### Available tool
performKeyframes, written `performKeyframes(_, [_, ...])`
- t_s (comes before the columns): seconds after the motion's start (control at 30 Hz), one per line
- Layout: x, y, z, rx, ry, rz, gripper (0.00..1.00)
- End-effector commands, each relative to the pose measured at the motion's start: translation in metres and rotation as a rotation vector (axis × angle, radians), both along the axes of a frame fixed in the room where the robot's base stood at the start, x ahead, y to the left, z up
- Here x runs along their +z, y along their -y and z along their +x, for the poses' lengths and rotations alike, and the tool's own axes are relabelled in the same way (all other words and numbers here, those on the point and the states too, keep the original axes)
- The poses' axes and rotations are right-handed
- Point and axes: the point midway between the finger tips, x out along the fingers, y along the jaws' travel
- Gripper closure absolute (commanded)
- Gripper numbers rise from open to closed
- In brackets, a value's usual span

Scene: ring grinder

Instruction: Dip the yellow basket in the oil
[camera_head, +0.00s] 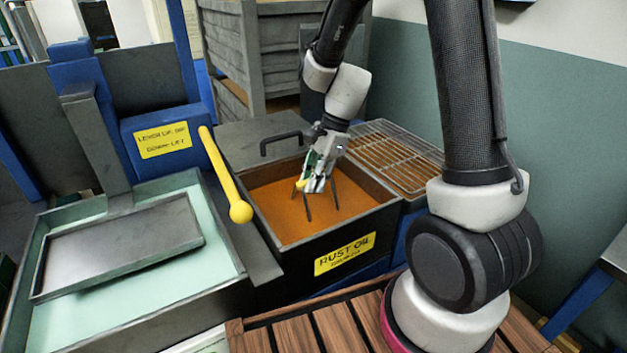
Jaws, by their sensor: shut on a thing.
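My gripper (318,180) is over the oil tank (343,262), pointing down into it. It is shut on a small yellow part, which I take to be the handle of the yellow basket (302,184). Thin dark rods below the gripper reach down to the orange-brown oil (275,208). The basket's body cannot be made out, and the oil may hide it. The tank's front bears a yellow "RUST OIL" label (345,254).
A wire rack (385,158) lies right of the tank. A dark lid with a handle (281,139) is behind it. A yellow lever (226,178) stands close on the left, beside a tank of pale green liquid (215,265) with a grey tray. A slatted wooden surface (290,337) is in front.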

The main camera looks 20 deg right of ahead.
Motion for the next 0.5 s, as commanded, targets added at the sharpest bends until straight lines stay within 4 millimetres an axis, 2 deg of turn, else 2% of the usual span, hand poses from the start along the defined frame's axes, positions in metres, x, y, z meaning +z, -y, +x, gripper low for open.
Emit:
performKeyframes(0.27, [0.001,0.0,0.0,0.0,0.001,0.0,1.0])
performKeyframes(0.5, [0.013,0.0,0.001,0.0,0.003,0.002,1.0])
